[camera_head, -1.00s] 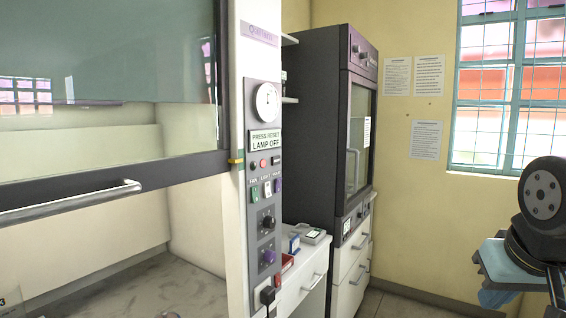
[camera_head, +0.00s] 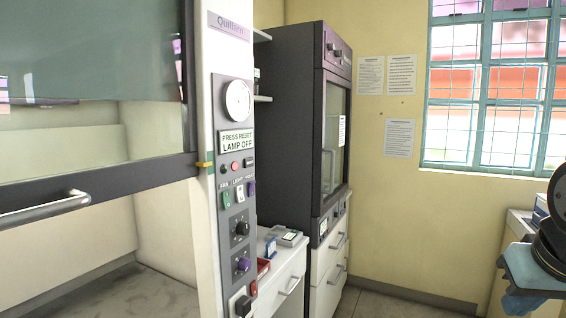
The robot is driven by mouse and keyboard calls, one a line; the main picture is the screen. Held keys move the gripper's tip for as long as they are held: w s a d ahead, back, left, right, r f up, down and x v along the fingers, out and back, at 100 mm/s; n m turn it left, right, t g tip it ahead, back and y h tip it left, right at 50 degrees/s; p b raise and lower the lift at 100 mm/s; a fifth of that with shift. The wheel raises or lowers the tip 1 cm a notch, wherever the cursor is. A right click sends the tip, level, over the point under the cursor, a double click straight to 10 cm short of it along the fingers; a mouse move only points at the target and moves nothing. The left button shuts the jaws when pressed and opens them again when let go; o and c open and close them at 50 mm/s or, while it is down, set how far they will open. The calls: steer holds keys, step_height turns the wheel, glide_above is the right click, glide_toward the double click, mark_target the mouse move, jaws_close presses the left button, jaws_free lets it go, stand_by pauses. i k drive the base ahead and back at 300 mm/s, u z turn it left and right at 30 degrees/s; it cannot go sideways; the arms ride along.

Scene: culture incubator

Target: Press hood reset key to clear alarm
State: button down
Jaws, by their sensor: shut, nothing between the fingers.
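The fume hood's white control column (camera_head: 208,250) stands left of centre, with a grey control panel on its face. A sign (camera_head: 237,141) there reads "PRESS RESET LAMP OFF". Below it sit a dark round button (camera_head: 225,170), a red round button (camera_head: 235,166) and a dark rectangular key (camera_head: 249,162). Their labels are too small to read, so I cannot tell which is the reset key. Green (camera_head: 226,199), white (camera_head: 240,193) and purple (camera_head: 251,188) switches sit lower. My gripper is not in view; only part of my arm shows at the right edge, well apart from the panel.
The hood sash with its bar handle (camera_head: 45,211) is partly raised at left. A dark cabinet (camera_head: 286,130) and a white drawer unit (camera_head: 279,290) stand beyond the column. A counter (camera_head: 517,226) is at right, behind my arm. Some floor (camera_head: 385,303) shows clear between.

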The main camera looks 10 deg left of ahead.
mark_target(249, 162)
steer(key=z, duration=1)
steer(key=k, duration=2)
steer(key=u, duration=0.9)
steer(key=i, duration=1)
